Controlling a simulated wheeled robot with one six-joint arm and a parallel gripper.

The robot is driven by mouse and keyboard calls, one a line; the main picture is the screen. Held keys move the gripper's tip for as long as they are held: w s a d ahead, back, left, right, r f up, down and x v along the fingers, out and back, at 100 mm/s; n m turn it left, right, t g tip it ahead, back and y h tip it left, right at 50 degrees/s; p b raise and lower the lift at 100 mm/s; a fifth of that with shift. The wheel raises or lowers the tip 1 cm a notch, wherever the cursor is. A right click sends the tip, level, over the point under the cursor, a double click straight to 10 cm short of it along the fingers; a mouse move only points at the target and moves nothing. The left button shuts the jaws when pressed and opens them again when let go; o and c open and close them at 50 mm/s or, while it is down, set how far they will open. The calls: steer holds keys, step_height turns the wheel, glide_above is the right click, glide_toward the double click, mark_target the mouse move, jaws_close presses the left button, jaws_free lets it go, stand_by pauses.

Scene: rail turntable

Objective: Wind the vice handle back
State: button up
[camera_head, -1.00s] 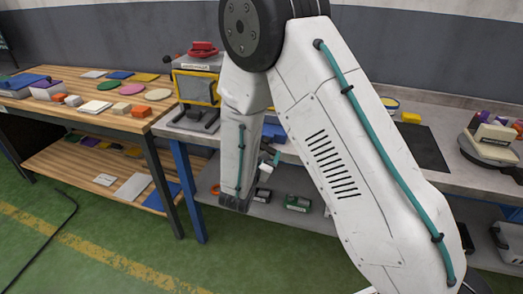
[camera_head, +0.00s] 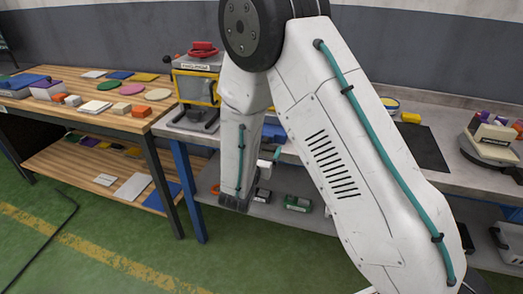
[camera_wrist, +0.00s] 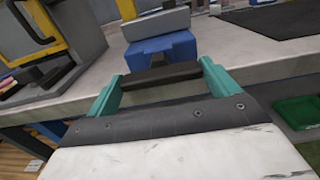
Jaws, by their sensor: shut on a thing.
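The blue vice (camera_wrist: 165,47) with a grey top stands at the edge of the grey bench in the wrist view. In the head view the blue vice (camera_head: 275,132) shows only partly, behind my arm. My gripper (camera_wrist: 161,76) has teal fingers on either side of a dark bar, which looks like the vice handle (camera_wrist: 160,74), in front of the vice. The fingers are shut on this bar. In the head view a small teal part of my gripper (camera_head: 277,154) shows beside my forearm, below the bench edge; the handle cannot be made out there.
A yellow-framed machine (camera_head: 197,87) stands left of the vice. A dark mat (camera_head: 412,148) lies to the right on the grey bench (camera_head: 465,180). A wooden table (camera_head: 60,112) with coloured pieces is at left. A green box (camera_head: 298,204) sits on the shelf below.

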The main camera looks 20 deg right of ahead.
steer(key=shift+f, duration=0.1)
steer(key=o, duration=0.8)
steer(key=shift+c, duration=0.2)
steer(key=v, duration=0.7)
steer(key=shift+s+a, duration=0.2)
steer(key=shift+s, duration=0.15)
